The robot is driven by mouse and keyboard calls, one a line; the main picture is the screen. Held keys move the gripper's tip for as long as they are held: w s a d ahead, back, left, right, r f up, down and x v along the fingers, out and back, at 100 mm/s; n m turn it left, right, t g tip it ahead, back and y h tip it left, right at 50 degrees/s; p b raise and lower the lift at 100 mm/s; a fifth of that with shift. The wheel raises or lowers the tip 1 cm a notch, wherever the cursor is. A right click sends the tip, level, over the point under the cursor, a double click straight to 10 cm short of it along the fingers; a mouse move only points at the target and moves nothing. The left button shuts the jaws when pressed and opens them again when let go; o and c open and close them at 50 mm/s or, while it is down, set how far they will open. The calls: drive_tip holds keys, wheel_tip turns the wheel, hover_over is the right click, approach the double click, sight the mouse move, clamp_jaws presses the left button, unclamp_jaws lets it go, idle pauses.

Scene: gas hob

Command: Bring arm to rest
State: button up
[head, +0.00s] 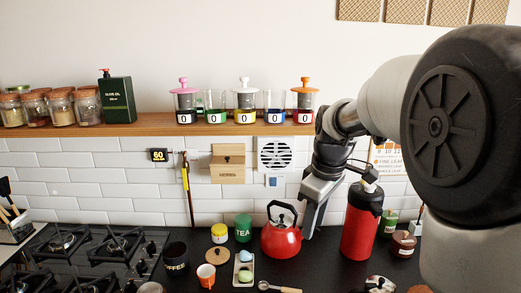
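My arm comes in from the right of the head view and reaches left and down. My gripper (307,222) points down just right of the red kettle (281,239), in front of the tiled wall. From this side the two fingers overlap, so I cannot see whether they are apart. Nothing shows held in it. Whether it touches the kettle, I cannot tell.
A red flask (359,228) stands close right of my gripper. A shelf (150,129) with jars and plunger canisters runs along the wall. The gas hob (85,262) is at the left. Cups, a green tea tin (243,228) and small items crowd the dark counter.

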drive_tip(key=s+r+m+t+p, duration=0.1)
drive_tip(key=s+r+m, duration=0.3)
drive_tip(key=s, duration=0.7)
drive_tip(key=s+r+m+t+p, duration=0.2)
drive_tip(key=s+r+m, duration=0.3)
drive_tip(key=s, duration=0.6)
drive_tip(key=shift+s+d+m+t+h+p, duration=0.35)
drive_tip(key=shift+d+m+p, duration=0.15)
drive_tip(key=shift+p, duration=0.4)
